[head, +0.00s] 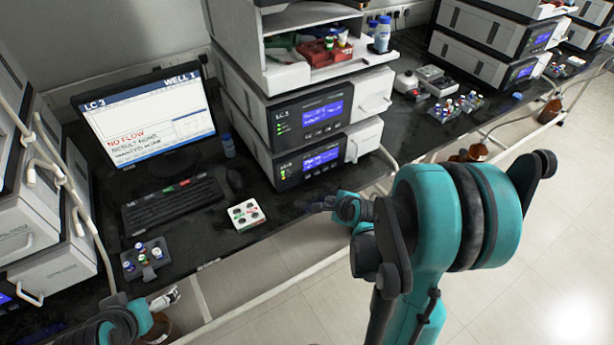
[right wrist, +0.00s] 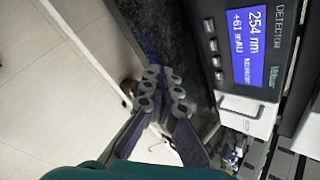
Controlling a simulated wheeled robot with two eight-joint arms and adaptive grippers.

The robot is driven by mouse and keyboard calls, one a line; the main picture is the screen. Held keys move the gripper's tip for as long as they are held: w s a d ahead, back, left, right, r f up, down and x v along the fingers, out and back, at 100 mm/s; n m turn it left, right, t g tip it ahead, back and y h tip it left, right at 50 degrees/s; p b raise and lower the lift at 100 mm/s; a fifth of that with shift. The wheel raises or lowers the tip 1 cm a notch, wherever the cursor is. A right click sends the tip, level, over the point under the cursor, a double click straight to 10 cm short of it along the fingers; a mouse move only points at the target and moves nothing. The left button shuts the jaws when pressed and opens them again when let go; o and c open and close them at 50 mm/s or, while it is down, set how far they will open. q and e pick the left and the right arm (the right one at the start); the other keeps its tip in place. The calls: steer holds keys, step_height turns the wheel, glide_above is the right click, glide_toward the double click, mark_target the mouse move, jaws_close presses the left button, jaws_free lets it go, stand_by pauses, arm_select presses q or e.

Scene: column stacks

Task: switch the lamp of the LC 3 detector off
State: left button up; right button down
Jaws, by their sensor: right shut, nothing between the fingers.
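The LC 3 stack stands at the centre of the head view. Its lower module (head: 289,171) has a lit blue display (head: 320,161). In the right wrist view the detector display (right wrist: 245,38), turned sideways, reads 254 nm and +61 mAU, with a row of buttons (right wrist: 213,44) beside it. My right gripper (head: 318,205) is shut and empty, low in front of the stack near the bench edge. Its fingertips (right wrist: 164,88) show apart from the detector's front in the wrist view. My left gripper (head: 166,299) is at the lower left, too small to read.
The LC 3 monitor (head: 148,116) shows "NO FLOW". A keyboard (head: 172,207), a white box with round wells (head: 245,215) and a small vial rack (head: 145,259) lie on the dark bench. Other stacks stand left and right. Open floor lies in front of the bench.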

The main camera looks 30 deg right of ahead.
steer(key=shift+w+a, duration=0.2)
steer(key=shift+w, duration=2)
steer(key=shift+w+a, duration=0.15)
steer(key=shift+w, duration=2.05)
steer(key=shift+w, duration=0.15)
steer(key=shift+w, duration=0.25)
steer(key=shift+w, duration=0.45)
steer(key=shift+s, duration=0.9)
steer(key=s, duration=0.5)
steer(key=shift+d+b, duration=0.2)
steer(key=shift+b, duration=0.1)
